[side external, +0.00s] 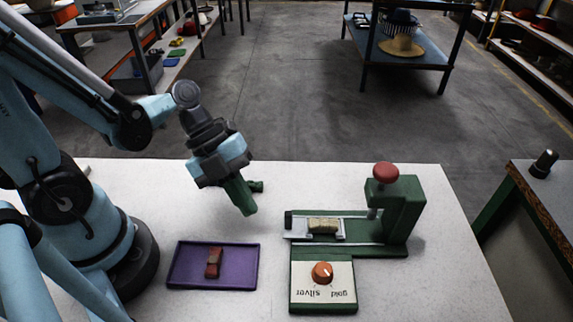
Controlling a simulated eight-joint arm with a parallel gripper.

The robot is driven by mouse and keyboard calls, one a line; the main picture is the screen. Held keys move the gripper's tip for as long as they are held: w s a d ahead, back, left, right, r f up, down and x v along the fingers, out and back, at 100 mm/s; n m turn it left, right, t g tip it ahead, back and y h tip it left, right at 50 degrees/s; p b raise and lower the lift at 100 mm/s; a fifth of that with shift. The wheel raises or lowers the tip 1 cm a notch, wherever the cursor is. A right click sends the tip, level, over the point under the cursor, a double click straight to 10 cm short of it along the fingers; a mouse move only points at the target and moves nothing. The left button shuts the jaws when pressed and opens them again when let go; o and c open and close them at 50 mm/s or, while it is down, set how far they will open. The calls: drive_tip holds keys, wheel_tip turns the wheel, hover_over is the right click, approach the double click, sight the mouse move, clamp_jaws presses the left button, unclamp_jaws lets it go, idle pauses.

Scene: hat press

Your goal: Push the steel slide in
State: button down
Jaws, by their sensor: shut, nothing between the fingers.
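The green press (405,210) stands on the right half of the white table, with a red knob (386,173) on top. The steel slide (299,228) sticks out to the left of the press body, with a dark upright tab (288,219) at its outer end. A tan ribbed piece (324,225) lies on the slide. My gripper (248,208) is shut and empty, pointing down in the air to the left of the slide's outer end. A clear gap shows between them.
A purple tray (184,281) holding a small red and brown piece (213,263) lies at front left. An orange dial (322,272) sits on a panel marked gold and silver (337,283), in front of the slide. The table behind the press is bare.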

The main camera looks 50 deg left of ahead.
drive_tip(key=shift+d+f, duration=0.25)
drive_tip(key=shift+f, duration=0.05)
drive_tip(key=shift+w+d, duration=1.45)
drive_tip(key=w+d, duration=0.6)
drive_tip(key=shift+w+d, duration=0.2)
